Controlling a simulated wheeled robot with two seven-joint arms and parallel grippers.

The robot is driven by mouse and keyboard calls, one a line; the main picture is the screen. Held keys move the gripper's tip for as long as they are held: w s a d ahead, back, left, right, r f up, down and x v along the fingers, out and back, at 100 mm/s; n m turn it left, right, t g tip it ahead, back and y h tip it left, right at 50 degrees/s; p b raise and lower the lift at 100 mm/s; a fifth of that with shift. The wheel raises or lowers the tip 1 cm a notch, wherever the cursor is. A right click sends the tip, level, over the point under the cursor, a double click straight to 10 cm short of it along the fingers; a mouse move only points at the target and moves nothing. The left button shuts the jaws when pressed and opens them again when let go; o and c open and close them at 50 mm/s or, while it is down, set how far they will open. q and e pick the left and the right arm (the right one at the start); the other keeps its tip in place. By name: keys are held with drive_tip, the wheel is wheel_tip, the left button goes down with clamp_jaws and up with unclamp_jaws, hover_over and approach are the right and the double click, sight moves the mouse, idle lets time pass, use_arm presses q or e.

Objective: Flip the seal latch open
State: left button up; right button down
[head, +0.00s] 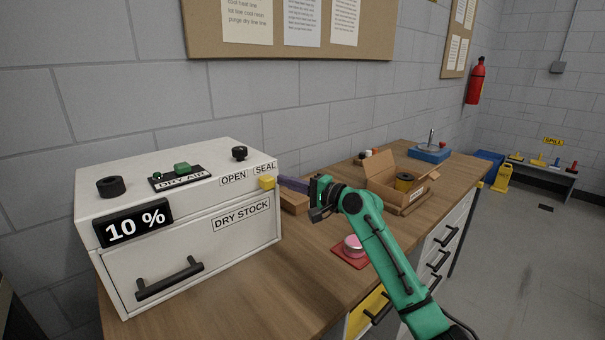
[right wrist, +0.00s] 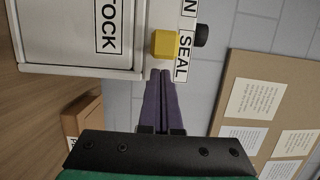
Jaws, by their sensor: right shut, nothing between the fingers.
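The seal latch is a small yellow block (head: 267,182) at the right front corner of a white cabinet (head: 185,262), just under the SEAL label (head: 265,168). The OPEN label (head: 232,179) is to its left. In the right wrist view the latch (right wrist: 163,44) lies just beyond my fingertips, beside the SEAL label. My right gripper (head: 281,181) has long purple fingers, shut with nothing between them. Its tips (right wrist: 160,75) point at the latch with what looks like a small gap; contact is not clear. My left gripper is not in view.
The cabinet has a drawer handle (head: 170,279), a 10 % display (head: 137,224) and black knobs on top. A red mat (head: 349,260) with a pink-topped tin, an open cardboard box (head: 384,176) and a blue-based item (head: 430,153) stand on the wooden bench. The bench front is clear.

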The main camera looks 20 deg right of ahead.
sight(267, 183)
drive_tip(key=shift+s+a, duration=0.25)
drive_tip(key=shift+w, duration=0.1)
drive_tip(key=a+p, duration=0.1)
drive_tip(key=s+a+p, duration=0.1)
drive_tip(key=a+p, duration=0.1)
drive_tip(key=s+a+p, duration=0.1)
drive_tip(key=a+p, duration=0.1)
drive_tip(key=shift+r, duration=0.25)
drive_tip(key=shift+s+a+f, duration=0.1)
drive_tip(key=shift+s+a, duration=0.05)
drive_tip(key=shift+a, duration=0.05)
drive_tip(key=shift+d+f, duration=0.15)
